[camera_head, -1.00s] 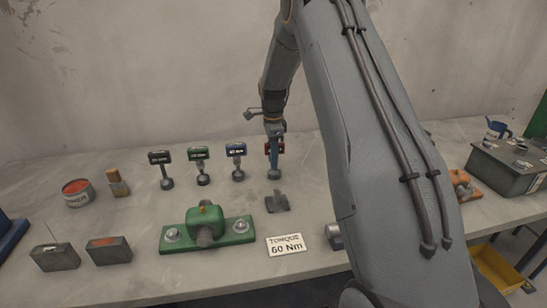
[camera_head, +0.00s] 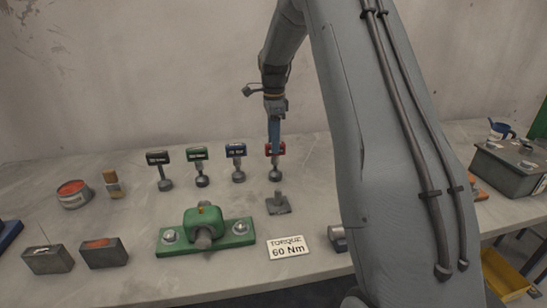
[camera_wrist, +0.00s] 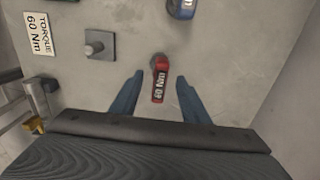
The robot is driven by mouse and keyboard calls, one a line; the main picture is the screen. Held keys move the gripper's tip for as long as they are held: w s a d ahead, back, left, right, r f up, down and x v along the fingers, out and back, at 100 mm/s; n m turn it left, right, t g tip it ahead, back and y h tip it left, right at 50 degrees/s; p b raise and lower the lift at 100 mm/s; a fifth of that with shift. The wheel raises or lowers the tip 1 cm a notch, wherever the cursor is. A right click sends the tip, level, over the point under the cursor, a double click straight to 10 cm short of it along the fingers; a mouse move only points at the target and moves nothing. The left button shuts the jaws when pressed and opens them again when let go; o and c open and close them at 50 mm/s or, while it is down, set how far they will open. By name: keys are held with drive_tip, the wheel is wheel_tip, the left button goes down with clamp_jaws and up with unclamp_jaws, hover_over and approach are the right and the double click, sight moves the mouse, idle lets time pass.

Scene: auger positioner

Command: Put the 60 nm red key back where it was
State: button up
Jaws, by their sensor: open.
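The red 60 Nm key (camera_head: 276,150) stands upright on its round base at the right end of the row of keys, with its red handle on top. In the wrist view the red key (camera_wrist: 159,80) lies between the two blue fingers, its label reading 60 Nm. My gripper (camera_head: 275,142) is right above the key, pointing down. In the wrist view my gripper (camera_wrist: 158,92) has its fingers spread, with a gap on each side of the key. The key looks free of the fingers.
Blue (camera_head: 237,152), green (camera_head: 197,154) and black (camera_head: 158,158) keys stand to the left. A square plate with a post (camera_head: 278,205) is in front of the red key. A green fixture (camera_head: 206,234) and a torque sign (camera_head: 287,247) reading 60 Nm lie nearer the front edge.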

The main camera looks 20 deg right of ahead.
wheel_tip(320, 180, up, 4)
drive_tip(key=shift+r+b, duration=0.25)
drive_tip(key=shift+b, duration=0.35)
drive_tip(key=shift+s+a+r, duration=0.1)
drive_tip(key=shift+r, duration=0.05)
drive_tip(key=s+a+f+n, duration=0.3)
drive_tip(key=s+n, duration=0.3)
drive_tip(key=s, duration=0.4)
drive_tip(key=s+a+f+n+t, duration=0.1)
drive_tip(key=s+a+f+n, duration=0.3)
drive_tip(key=s, duration=0.7)
drive_tip(key=s+a+f+n, duration=0.3)
drive_tip(key=s+a+n, duration=0.3)
drive_tip(key=s+n, duration=0.4)
drive_tip(key=shift+s+a+f, duration=0.15)
drive_tip(key=shift+s, duration=0.1)
